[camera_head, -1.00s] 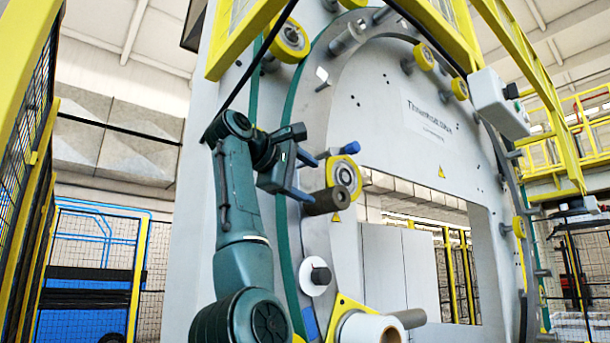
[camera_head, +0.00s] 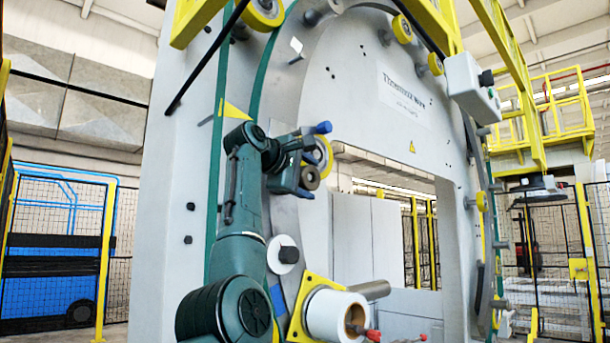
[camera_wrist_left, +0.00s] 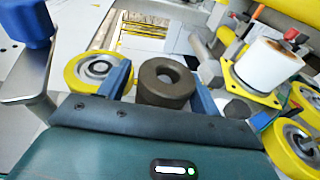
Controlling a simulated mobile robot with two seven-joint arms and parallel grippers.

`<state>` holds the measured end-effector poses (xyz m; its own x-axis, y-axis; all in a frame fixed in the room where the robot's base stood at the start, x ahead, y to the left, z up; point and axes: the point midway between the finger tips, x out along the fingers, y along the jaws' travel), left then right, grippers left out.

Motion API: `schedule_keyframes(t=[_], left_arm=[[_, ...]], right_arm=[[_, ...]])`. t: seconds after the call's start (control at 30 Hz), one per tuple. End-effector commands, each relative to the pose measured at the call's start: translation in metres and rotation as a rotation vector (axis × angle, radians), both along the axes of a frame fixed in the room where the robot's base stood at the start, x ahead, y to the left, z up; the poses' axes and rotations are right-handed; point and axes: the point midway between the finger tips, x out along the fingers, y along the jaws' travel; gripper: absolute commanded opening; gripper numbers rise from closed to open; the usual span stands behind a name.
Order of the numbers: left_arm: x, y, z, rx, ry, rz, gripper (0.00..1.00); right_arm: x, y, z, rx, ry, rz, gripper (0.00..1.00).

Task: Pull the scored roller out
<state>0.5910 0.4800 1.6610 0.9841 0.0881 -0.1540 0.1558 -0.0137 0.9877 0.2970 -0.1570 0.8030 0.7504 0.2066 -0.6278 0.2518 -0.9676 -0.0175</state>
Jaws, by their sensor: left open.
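A dark grey-brown roller (camera_head: 310,178) with a hole in its end sits on the inner side of the big grey ring frame; I take it for the scored roller, though no score marks can be made out. In the left wrist view the same roller (camera_wrist_left: 164,88) stands between the two blue fingers of my left gripper (camera_wrist_left: 162,82). The fingers are open, one on each side, with a gap showing at the left; contact on the right cannot be told. In the head view my left gripper (camera_head: 312,160) partly covers the roller. My right gripper is not in view.
A yellow-rimmed wheel (camera_wrist_left: 94,69) is close beside the left finger. A white roll (camera_head: 335,315) on a yellow bracket (camera_head: 298,322) is below, with red-tipped parts near it. A white disc with a dark knob (camera_head: 283,254) is under the gripper. The frame opening is clear.

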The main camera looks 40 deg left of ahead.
Motion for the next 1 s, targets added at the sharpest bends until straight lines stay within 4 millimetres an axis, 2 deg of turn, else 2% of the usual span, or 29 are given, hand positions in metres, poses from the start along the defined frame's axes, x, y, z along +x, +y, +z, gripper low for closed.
schedule_keyframes(t=[0.07,0.57,0.6,0.9,1.0], left_arm=[[-0.0002,0.0002,0.0000,0.000,0.000,0.000,0.60],[-0.0014,0.0002,0.0021,0.001,-0.005,0.002,0.19],[-0.0015,0.0002,0.0024,0.001,-0.005,0.002,0.48],[-0.0018,0.0001,0.0030,0.001,-0.007,0.002,0.23],[-0.0024,-0.0008,0.0042,0.002,-0.011,0.002,0.23]], right_arm=[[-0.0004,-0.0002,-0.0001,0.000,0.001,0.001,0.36],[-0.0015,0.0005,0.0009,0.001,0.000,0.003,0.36],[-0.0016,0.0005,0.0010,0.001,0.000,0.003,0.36],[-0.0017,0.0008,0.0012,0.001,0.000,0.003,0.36],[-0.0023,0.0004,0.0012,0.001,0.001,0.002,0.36]])
